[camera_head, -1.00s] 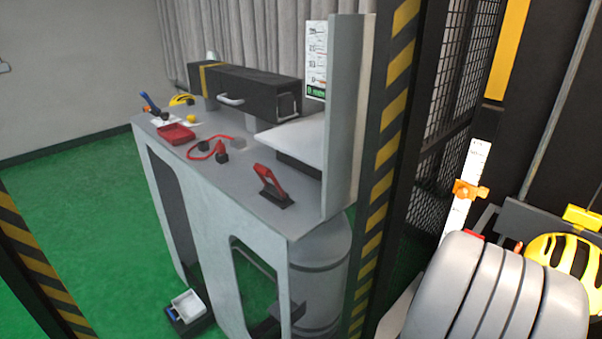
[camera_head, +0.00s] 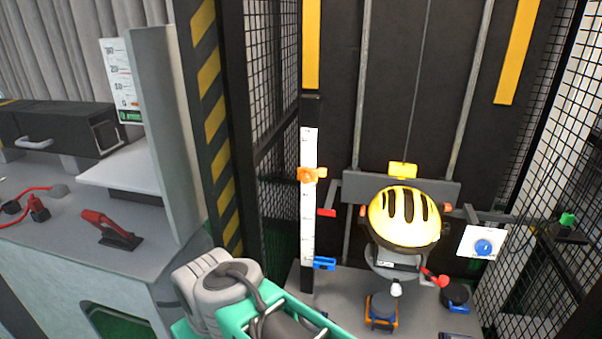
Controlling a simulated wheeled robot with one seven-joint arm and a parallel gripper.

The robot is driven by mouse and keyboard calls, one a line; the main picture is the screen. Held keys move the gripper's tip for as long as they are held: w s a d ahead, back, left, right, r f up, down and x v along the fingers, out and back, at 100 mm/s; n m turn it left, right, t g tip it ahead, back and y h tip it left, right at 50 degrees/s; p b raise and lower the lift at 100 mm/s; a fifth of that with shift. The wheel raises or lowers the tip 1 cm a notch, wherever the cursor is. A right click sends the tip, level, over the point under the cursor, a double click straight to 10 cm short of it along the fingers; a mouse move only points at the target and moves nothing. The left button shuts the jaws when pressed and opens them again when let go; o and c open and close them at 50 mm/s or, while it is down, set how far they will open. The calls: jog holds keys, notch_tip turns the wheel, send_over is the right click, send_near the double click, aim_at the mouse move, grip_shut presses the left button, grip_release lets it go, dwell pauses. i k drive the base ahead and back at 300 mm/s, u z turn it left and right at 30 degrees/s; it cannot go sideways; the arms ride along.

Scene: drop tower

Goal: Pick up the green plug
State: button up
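A small green piece (camera_head: 567,220), which looks like the green plug, sits at a black box (camera_head: 560,234) at the far right, by the mesh side of the tower. It is small in the picture, and I cannot tell how firmly it is seated. Part of my arm, grey and green with a black cable, crosses the bottom of the view. My gripper's fingers do not show, so whether they hold anything is hidden.
A yellow helmet (camera_head: 404,217) sits on a carriage in the tower. A white panel with a blue button (camera_head: 483,247) stands right of it. A striped post (camera_head: 209,100) and a grey bench (camera_head: 60,245) with a red-handled tool (camera_head: 108,229) are at left.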

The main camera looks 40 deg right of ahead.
aim_at(567, 219)
jog(key=z, duration=3.2)
